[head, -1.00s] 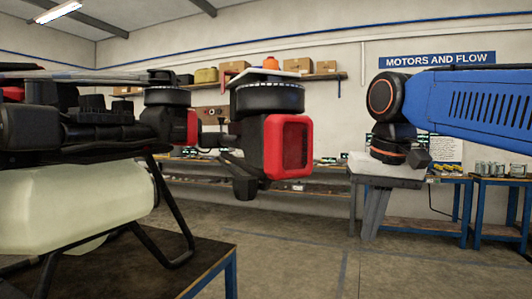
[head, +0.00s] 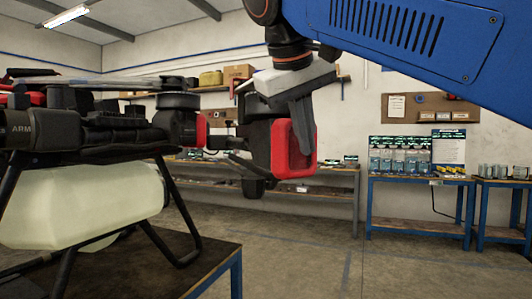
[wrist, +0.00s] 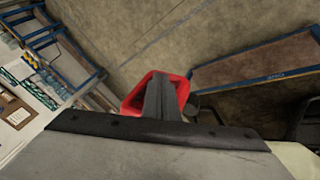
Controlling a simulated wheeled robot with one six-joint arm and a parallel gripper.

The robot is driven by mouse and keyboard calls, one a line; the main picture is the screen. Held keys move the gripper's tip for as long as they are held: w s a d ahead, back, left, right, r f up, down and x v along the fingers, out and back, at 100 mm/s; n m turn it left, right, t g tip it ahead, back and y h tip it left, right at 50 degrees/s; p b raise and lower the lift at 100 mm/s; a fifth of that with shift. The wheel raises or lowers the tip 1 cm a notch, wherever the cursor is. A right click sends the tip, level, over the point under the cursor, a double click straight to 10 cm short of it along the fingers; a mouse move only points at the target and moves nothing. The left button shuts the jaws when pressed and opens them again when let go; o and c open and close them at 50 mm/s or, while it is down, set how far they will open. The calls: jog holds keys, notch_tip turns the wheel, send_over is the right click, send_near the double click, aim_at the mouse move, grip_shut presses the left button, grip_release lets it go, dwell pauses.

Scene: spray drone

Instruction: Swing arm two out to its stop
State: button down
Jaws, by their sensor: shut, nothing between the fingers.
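The spray drone stands on a table at left in the head view, with a pale translucent tank (head: 80,205) beneath it. A black drone arm reaches right to an end unit with a red frame (head: 307,150). This red frame also shows in the wrist view (wrist: 137,100). I cannot read a number on this arm. A block marked "ARM" (head: 22,130) is on the drone's body. My gripper (head: 302,122) is shut and empty, fingers pointing down at the red-framed end unit and overlapping it. Contact is unclear. In the wrist view, my fingers (wrist: 160,97) cover part of the red frame.
The drone's dark-topped table (head: 170,268) has blue legs. Blue-framed benches (head: 415,182) stand along the back wall at right, with boxed goods on top. A wall shelf holds cardboard boxes (head: 238,74). The floor between the drone and benches is clear.

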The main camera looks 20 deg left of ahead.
aim_at(266, 152)
jog(key=s+a+r, duration=0.5)
jog(key=s+a, duration=0.4)
jog(key=a, duration=0.2)
jog(key=shift+n+t+y, duration=0.3)
jog(key=shift+w+d+f, duration=0.5)
jog(key=shift+w+f, duration=0.8)
jog(key=shift+w, duration=0.15)
jog(key=shift+w+d+f, duration=0.45)
jog(key=shift+w+f, duration=0.85)
jog(key=shift+w, duration=0.2)
jog(key=shift+w+d+f, duration=0.5)
jog(key=shift+w+f, duration=0.8)
jog(key=shift+w, duration=0.15)
